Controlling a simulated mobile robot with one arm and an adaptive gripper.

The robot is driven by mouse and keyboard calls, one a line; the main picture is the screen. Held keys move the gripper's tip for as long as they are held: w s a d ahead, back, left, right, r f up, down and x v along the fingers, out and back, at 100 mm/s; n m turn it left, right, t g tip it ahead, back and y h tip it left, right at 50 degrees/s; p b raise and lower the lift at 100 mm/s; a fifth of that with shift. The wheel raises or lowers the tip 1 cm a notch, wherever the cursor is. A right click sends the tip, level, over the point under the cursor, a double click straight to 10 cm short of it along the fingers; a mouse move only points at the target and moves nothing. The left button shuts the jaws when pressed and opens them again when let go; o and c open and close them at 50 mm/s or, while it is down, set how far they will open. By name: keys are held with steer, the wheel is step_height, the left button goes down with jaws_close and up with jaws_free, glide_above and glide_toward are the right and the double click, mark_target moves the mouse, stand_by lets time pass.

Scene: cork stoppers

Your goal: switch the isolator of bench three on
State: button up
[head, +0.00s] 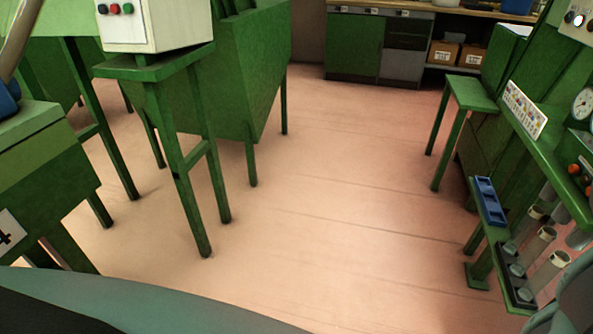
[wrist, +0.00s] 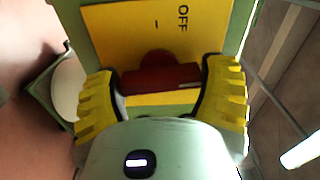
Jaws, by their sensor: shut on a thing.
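In the wrist view, a yellow plate (wrist: 115,30) carries the word OFF in black, turned sideways, and a short black mark. A red rotary handle (wrist: 160,79) stands in front of the plate, with a round red part behind its bar. The bar lies nearly level across the picture. My gripper (wrist: 163,88) has yellow ribbed fingers, one at each end of the bar, and is shut on it. No bench number shows in this view. The isolator and my gripper are not seen in the head view.
In the head view, a bench plate marked 4 (head: 9,234) is at the left. A white box with buttons (head: 130,25) stands on a green stand. At right are a blue tray (head: 487,200) and clear tubes (head: 531,249) in a rack. The middle floor is free.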

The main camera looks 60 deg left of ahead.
steer(key=shift+m, duration=0.5)
steer(key=o, duration=1.1)
steer(key=shift+c, duration=0.2)
steer(key=shift+a, duration=0.1)
steer(key=v, duration=1.2)
